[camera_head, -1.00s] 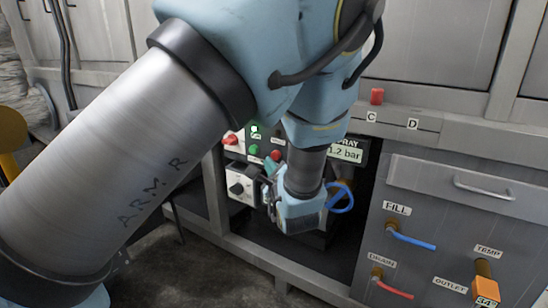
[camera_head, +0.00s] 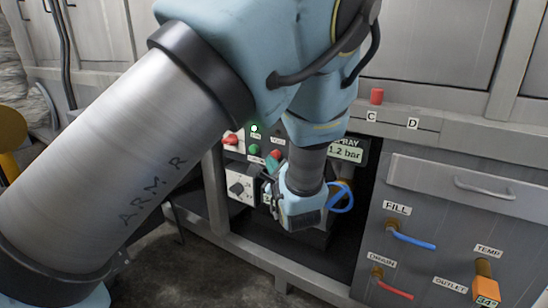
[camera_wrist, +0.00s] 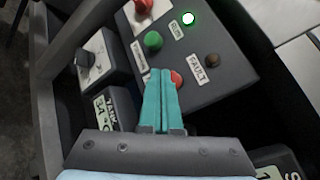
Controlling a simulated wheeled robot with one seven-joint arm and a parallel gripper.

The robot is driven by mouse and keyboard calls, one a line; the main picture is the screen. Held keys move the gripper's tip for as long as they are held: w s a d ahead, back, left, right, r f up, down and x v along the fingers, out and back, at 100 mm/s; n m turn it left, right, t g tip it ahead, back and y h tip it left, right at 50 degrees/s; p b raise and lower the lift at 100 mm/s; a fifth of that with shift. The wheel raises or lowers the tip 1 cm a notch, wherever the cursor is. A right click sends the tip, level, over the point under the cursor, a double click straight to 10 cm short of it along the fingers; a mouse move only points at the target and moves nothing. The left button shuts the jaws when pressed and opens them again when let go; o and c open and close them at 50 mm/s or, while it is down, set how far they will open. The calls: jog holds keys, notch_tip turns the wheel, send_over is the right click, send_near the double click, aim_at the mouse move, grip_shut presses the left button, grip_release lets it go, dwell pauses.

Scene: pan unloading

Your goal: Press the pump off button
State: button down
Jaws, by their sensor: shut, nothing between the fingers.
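The red button (camera_wrist: 177,79), which looks like the pump off button, sits on a dark control panel (camera_wrist: 205,88). It is partly hidden behind my fingertips in the wrist view; it also shows as a small red spot (camera_head: 276,154) in the head view. A green button (camera_wrist: 152,40) is beside it, with a small label between them that I cannot read surely. My gripper (camera_wrist: 161,72) has its two teal fingers together and empty, their tips right at the red button's left side in the picture. I cannot tell whether they touch it. In the head view my wrist covers part of the panel.
A lit green lamp (camera_wrist: 188,18) and a dark brown lamp (camera_wrist: 211,60) marked FAULT are on the panel. A larger red knob (camera_wrist: 143,5) is above the green button. A box with a black dial (camera_wrist: 85,60) stands left. A grey frame post (camera_head: 215,190) borders the bay.

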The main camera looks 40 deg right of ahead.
jog(key=shift+w+d, duration=0.15)
jog(key=shift+d, duration=0.35)
dwell(0.8)
jog(key=shift+a, duration=0.1)
jog(key=shift+s+a, duration=0.25)
jog(key=shift+a, duration=0.55)
jog(key=a, duration=0.2)
jog(key=s+a, duration=0.1)
jog(key=a, duration=0.1)
jog(key=shift+s+a+b, duration=0.15)
jog(key=shift+a+b, duration=0.25)
dwell(0.8)
